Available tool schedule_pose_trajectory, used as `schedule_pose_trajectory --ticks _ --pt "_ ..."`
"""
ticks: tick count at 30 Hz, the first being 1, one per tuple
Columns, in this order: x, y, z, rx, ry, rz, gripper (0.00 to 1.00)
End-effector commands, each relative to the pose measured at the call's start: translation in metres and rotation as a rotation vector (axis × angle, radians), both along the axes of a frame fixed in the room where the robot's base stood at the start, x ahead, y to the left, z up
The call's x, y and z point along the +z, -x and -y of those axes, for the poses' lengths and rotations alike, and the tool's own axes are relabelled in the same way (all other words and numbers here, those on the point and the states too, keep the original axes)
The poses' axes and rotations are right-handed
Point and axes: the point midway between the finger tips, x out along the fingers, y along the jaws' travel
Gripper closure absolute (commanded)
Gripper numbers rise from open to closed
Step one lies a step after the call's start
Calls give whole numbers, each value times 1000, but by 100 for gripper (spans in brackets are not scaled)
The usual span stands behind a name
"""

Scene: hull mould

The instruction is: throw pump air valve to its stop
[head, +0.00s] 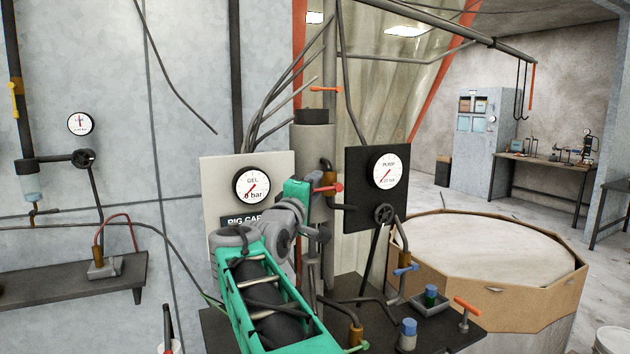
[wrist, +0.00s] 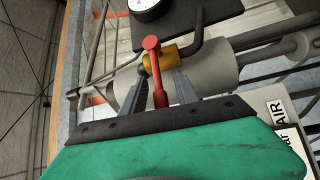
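The valve with a red lever (head: 328,188) and a brass body sits on the grey pipe column (head: 313,145), left of the PUMP gauge (head: 385,172); I take it as the pump air valve. In the wrist view its red lever (wrist: 155,70) runs from a round knob down between my fingers, in front of the brass body (wrist: 160,58). My gripper (wrist: 160,88) is open, with one finger on each side of the lever. I cannot tell whether either finger touches it. In the head view my gripper (head: 318,188) is at the valve, its fingertips partly hidden.
Another orange lever (head: 325,89) is higher on the column. A black handwheel (head: 385,213) sits below the PUMP gauge, and a blue-handled valve (head: 405,270) is lower. The GEL gauge panel (head: 215,180) stands close left of my arm.

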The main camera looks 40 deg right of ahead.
Motion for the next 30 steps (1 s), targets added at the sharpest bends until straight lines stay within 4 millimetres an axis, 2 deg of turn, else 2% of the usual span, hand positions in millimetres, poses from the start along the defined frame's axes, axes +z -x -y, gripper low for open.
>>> schedule_pose_trajectory --ticks 3,9,22,30 --pt "1 -3 7 -1 -1 1 64" --pt "0 -3 7 0 -1 0 64" --pt "0 -3 7 1 -2 1 98" --pt "0 -3 6 1 -2 1 100"
